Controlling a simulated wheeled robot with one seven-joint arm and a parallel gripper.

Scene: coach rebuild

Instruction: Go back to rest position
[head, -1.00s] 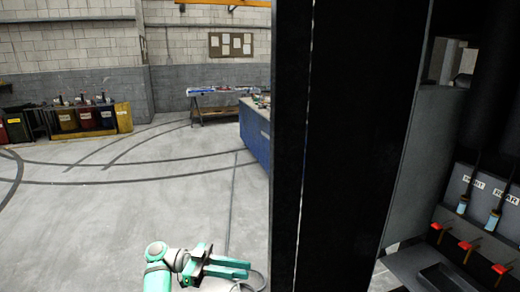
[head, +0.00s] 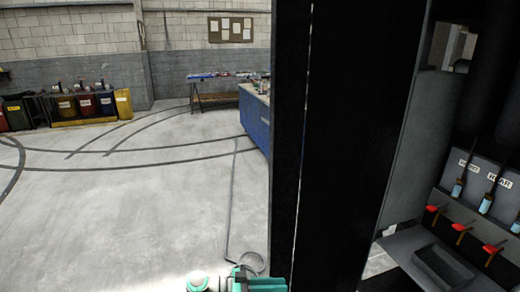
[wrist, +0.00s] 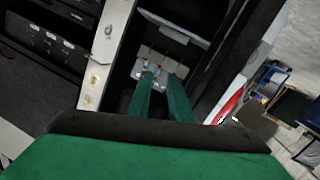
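My gripper (wrist: 163,82) shows two green fingers standing apart in the wrist view, with nothing held between them. In the head view only a green and white part of my arm (head: 236,284) shows at the bottom edge. The rest of it is cut off by the frame. Beyond the fingers the wrist view shows a small panel with red-topped levers (wrist: 160,60), set in a dark recess.
A tall black post (head: 345,150) stands in the middle of the head view. Right of it are red levers (head: 462,228) and a dark tray (head: 443,266). A blue workbench (head: 256,122) stands left of the post. The grey floor (head: 130,220) at left is open.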

